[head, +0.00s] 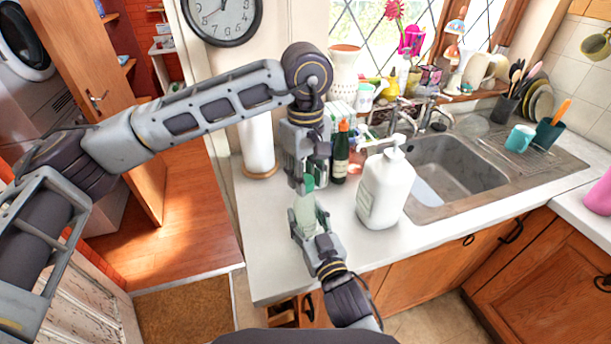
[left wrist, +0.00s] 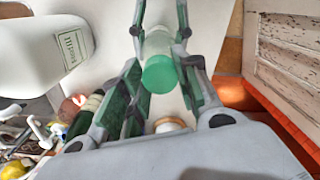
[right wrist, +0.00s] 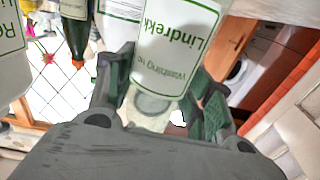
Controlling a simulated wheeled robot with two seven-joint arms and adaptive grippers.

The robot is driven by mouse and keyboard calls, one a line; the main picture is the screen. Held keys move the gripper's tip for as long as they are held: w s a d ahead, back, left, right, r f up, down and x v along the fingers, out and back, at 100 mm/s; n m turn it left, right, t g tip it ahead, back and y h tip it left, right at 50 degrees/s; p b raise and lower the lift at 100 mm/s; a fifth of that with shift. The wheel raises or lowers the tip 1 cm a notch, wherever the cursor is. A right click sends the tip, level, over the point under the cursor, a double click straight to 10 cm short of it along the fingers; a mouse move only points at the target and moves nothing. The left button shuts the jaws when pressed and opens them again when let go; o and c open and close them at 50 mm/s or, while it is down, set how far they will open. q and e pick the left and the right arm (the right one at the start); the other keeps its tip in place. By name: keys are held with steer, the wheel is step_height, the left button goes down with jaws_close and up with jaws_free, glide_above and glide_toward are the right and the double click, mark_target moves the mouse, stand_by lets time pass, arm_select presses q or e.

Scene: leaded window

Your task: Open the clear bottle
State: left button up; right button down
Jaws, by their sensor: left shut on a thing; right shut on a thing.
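The clear bottle (head: 305,215) is slim and pale, with a green cap (head: 309,183). It is upright over the counter's front part, left of the white pump bottle. My right gripper (head: 308,222) is shut around its body from the front. In the right wrist view the bottle (right wrist: 175,45) shows a white label with green print between my fingers. My left gripper (head: 307,178) is above, shut on the green cap, pointing down. In the left wrist view the cap (left wrist: 160,74) sits between its fingers. Whether the cap has turned cannot be seen.
A large white pump bottle (head: 385,188) stands close on the right. A dark green bottle (head: 341,152) with an orange top stands behind. A paper towel roll (head: 257,143) is at the back left, and the sink (head: 455,170) is at the right. The counter's front left (head: 262,235) is clear.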

arm_select(q)
steer(key=n, duration=0.4)
steer(key=shift+n, duration=0.4)
steer(key=n, duration=0.4)
steer(key=shift+n, duration=0.3)
steer(key=n, duration=0.4)
steer(key=shift+n, duration=0.3)
steer(key=n, duration=0.4)
steer(key=shift+n, duration=0.3)
steer(key=n, duration=0.4)
steer(key=shift+n, duration=0.3)
steer(key=n, duration=0.4)
steer(key=shift+n, duration=0.3)
steer(key=n, duration=0.4)
steer(key=shift+r+n, duration=0.1)
steer(key=shift+n, duration=0.2)
steer(key=n, duration=0.4)
